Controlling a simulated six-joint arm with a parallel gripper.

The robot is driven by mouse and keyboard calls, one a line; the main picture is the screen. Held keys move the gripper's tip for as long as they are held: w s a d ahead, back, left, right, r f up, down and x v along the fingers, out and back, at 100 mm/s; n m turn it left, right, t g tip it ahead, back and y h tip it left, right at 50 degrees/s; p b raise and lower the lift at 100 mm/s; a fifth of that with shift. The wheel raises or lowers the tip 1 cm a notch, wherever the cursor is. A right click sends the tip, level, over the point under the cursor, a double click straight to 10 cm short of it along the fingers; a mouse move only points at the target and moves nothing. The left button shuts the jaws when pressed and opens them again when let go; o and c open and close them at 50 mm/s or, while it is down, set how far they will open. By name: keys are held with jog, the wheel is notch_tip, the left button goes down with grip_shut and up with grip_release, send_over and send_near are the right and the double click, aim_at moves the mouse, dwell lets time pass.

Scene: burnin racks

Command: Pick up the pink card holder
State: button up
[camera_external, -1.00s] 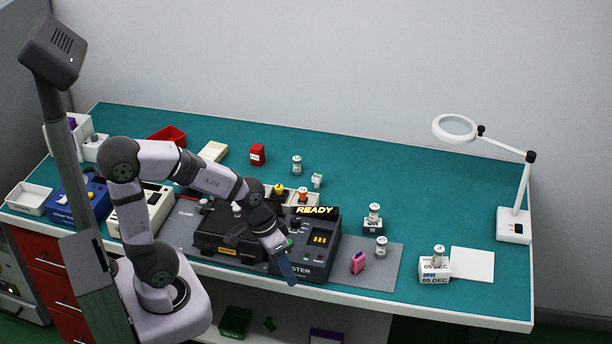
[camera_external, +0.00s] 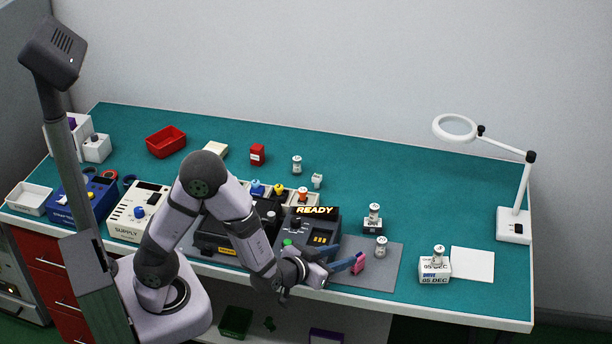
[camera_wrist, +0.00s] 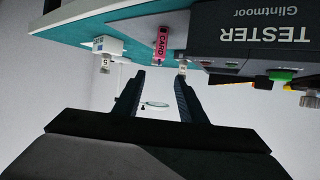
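The pink card holder (camera_external: 358,262) stands on the grey mat (camera_external: 382,278) at the right of the tester. It also shows in the wrist view (camera_wrist: 162,43), upside down, with "CARD" on its face. My gripper (camera_external: 344,262) is just left of the card holder in the external view. In the wrist view my gripper (camera_wrist: 158,80) has its two fingers apart, with nothing between them at the tips; the card holder lies beyond them, roughly in line with the gap. Whether a finger touches it cannot be told from the external view.
The black tester (camera_external: 310,240) stands close left of the card holder. A small white-topped part (camera_external: 381,247) stands just behind it on the mat. A white box (camera_external: 434,270) and a white sheet (camera_external: 472,264) are further right. The table's front edge is close.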

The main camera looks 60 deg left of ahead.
aim_at(358, 264)
jog(key=shift+f, duration=1.1)
jog(key=shift+p+x, duration=1.05)
jog(key=shift+x, duration=2.7)
jog(key=shift+d+f, duration=0.1)
jog(key=shift+d, duration=0.05)
jog(key=shift+c, duration=0.4)
grip_shut()
